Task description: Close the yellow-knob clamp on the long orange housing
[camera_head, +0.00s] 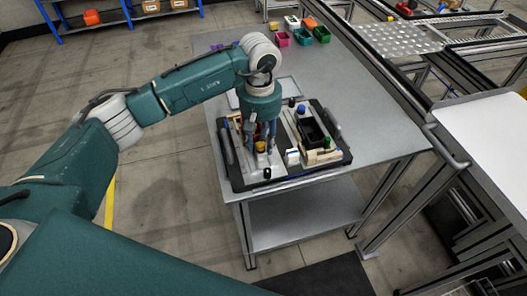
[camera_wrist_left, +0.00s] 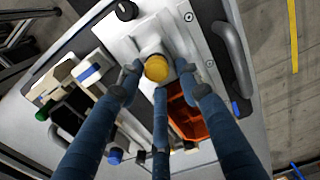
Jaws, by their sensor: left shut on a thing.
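The yellow-knob clamp (camera_wrist_left: 156,68) sits on a pale block fixture in the left wrist view. Its yellow knob also shows in the head view (camera_head: 261,147), low between my fingers. The long orange housing (camera_wrist_left: 188,120) lies in the fixture beside the clamp, partly covered by my fingers. In the head view the gripper hides most of it. My left gripper (camera_wrist_left: 160,78) points down with its three blue fingers around the knob, shut on the clamp. It also shows in the head view (camera_head: 260,138). My right gripper is not in view.
The dark-rimmed pallet (camera_head: 300,178) stands on a grey metal table (camera_head: 360,135). Other clamps with black, blue and green knobs stand close by, along with a black housing (camera_head: 309,129). Small coloured bins (camera_head: 303,36) stand at the table's far end. A conveyor frame runs at right.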

